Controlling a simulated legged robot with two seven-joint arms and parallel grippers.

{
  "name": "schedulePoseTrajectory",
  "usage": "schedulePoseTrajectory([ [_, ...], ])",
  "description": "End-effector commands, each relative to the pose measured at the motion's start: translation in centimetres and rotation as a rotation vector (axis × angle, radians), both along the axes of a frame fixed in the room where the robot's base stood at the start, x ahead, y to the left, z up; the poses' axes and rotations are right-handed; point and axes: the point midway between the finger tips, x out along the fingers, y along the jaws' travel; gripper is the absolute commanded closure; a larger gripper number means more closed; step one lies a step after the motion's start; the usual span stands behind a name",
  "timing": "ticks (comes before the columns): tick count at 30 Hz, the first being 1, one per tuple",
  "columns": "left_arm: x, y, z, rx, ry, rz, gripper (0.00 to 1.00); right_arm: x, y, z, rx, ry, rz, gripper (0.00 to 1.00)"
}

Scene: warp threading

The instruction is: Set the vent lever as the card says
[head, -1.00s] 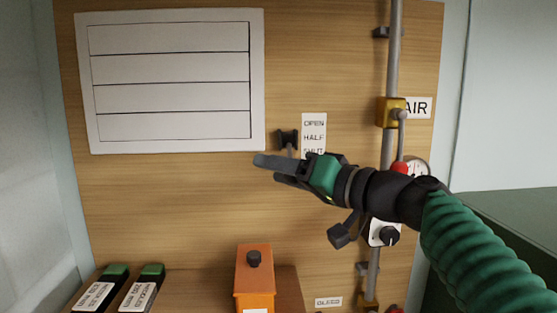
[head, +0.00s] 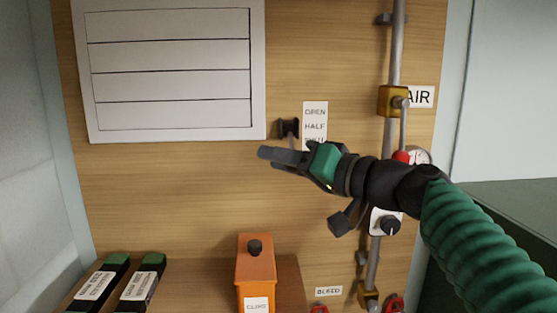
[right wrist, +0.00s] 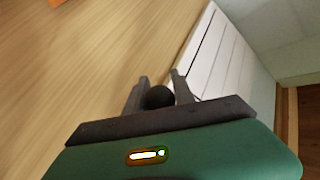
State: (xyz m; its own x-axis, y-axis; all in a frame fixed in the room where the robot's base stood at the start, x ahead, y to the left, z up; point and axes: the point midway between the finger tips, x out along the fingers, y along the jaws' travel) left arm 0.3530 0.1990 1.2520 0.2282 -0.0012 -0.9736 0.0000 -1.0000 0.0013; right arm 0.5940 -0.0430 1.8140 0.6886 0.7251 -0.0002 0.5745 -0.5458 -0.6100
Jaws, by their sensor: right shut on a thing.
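The vent lever's black pivot (head: 289,128) is on the wooden panel, beside a white label (head: 315,118) reading OPEN, HALF and a partly hidden lowest word. The lever hangs down from the pivot, and its lower end is hidden behind my right gripper (head: 276,158). In the right wrist view a dark round knob (right wrist: 160,97) sits between the two fingers, and my right gripper (right wrist: 158,88) is shut on it. The white slatted vent (head: 170,72) is up and left, its slats lying flat. No card with a lever setting is readable. My left gripper is out of view.
A grey pipe (head: 392,55) with a brass valve (head: 392,101) and an AIR label (head: 420,97) runs down the right, behind my arm. Below, an orange CLIPS box (head: 256,275) and two black-and-green labelled items (head: 98,283) stand on a shelf. The panel's lower left is clear.

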Motion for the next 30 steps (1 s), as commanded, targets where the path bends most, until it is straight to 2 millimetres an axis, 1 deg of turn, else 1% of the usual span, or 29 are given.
schedulePoseTrajectory([
  [1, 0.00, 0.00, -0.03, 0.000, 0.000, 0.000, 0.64, 0.05, -0.01, -0.25, -0.002, 0.004, 0.001, 1.00],
  [24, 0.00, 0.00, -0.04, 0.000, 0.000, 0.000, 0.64, 0.10, -0.02, -0.40, -0.003, 0.007, 0.000, 1.00],
  [30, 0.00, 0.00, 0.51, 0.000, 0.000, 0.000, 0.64, 0.00, -0.01, -0.07, -0.002, 0.024, 0.000, 1.00],
])
